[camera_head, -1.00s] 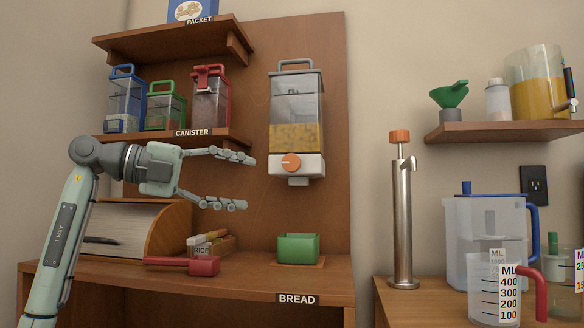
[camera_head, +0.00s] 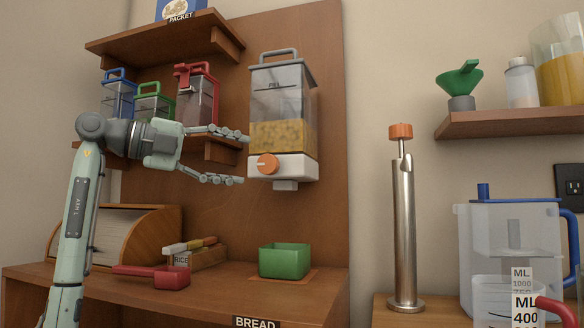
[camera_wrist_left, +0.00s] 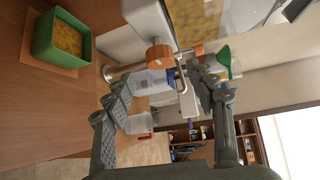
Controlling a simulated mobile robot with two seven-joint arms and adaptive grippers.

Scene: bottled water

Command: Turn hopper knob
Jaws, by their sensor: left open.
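The hopper (camera_head: 282,110) hangs on the wooden back panel, with a clear body, yellow grain inside and a white base. Its round orange knob (camera_head: 268,164) sits on the front of the base. My left gripper (camera_head: 242,159) is open and empty just left of the knob, with one finger above knob height and one below. In the left wrist view the knob (camera_wrist_left: 160,55) shows ahead, between the spread fingers (camera_wrist_left: 160,85) and apart from them. A green bin (camera_head: 285,262) stands below the hopper; the left wrist view shows yellow grain in it. My right gripper is not in view.
Canisters stand on the shelf (camera_head: 220,148) behind my left arm. A red scoop (camera_head: 172,278) and a rice box (camera_head: 190,259) are on the counter. A tall metal dispenser (camera_head: 405,235) and a pitcher (camera_head: 510,250) stand at right. The space around the knob is clear.

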